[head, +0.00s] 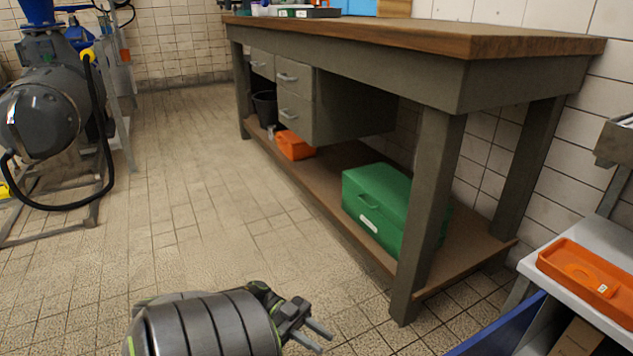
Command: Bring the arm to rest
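My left arm comes in at the bottom of the head view, with its thick dark grey link in front. My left gripper (324,342) extends to the right of it, over the tiled floor. Its two thin grey fingers are apart, with nothing visible between them. It is clear of the workbench, to the left of the near leg. My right arm and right gripper do not show.
A wooden-topped workbench (480,40) stands at right, with a green case (385,207) and an orange bin (294,145) on its lower shelf. An orange tray (560,256) lies on a light surface at far right. A grey pump (45,112) stands at left. The floor between is free.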

